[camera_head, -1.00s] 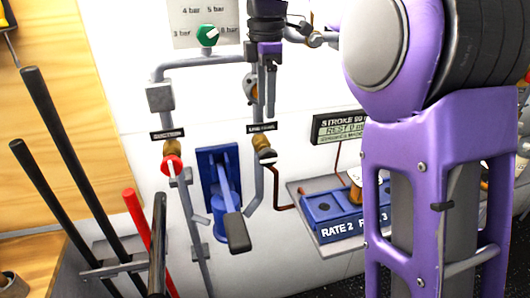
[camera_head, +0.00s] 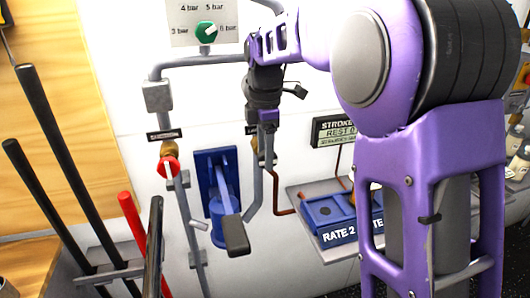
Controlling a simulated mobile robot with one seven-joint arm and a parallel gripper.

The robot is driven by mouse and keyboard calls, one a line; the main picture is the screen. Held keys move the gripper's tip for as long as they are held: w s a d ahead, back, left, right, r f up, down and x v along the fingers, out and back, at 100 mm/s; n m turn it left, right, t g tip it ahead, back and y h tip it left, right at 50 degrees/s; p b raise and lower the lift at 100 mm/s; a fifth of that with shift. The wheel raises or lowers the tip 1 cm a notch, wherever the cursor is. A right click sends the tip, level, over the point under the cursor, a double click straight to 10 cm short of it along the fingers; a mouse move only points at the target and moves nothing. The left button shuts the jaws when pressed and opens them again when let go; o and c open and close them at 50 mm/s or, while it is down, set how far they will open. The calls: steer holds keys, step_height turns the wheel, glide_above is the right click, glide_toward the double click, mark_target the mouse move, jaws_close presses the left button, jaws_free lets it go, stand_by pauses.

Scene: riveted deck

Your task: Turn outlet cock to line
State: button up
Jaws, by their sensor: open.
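The outlet cock (camera_head: 255,146) is on the pipe right of the blue lever unit, in brass and dark parts. My gripper (camera_head: 266,155) hangs down right in front of it and hides most of it and part of its label (camera_head: 250,130). Which way its handle points cannot be told. The gripper is open, its fingers at the height of the cock. Whether they touch the handle or stand around it is not clear.
A red-handled cock (camera_head: 168,166) is on the left pipe. A blue lever unit (camera_head: 220,190) stands between the pipes. A green knob (camera_head: 206,32) is above. A display (camera_head: 335,131) and blue tray (camera_head: 325,212) are at right. Black bars (camera_head: 60,150) rise at left.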

mark_target(276, 156)
jaws_close()
steer(key=shift+r, duration=0.1)
stand_by(0.3)
steer(key=y, duration=0.1)
steer(key=y+p, duration=0.1)
steer(key=shift+w+d+g+y, duration=0.1)
steer(key=shift+d+g+y, duration=0.3)
steer(key=y, duration=0.1)
steer(key=y+b, duration=0.1)
steer(key=y, duration=0.1)
steer(key=g+y, duration=0.1)
steer(key=shift+w+d+f+y, duration=0.15)
steer(key=shift+d+f+y, duration=0.15)
steer(key=shift+d, duration=0.1)
steer(key=y+b, duration=0.2)
steer(key=g+y+b, duration=0.1)
steer(key=y+b, duration=0.1)
steer(key=f+g+y+b, duration=0.1)
steer(key=b, duration=0.1)
steer(key=shift+w+d+y, duration=0.1)
steer(key=shift+d+y, duration=0.3)
steer(key=shift+d+f+g+y+b, duration=0.1)
steer(key=shift+g+y+b, duration=0.7)
steer(key=shift+y, duration=1.2)
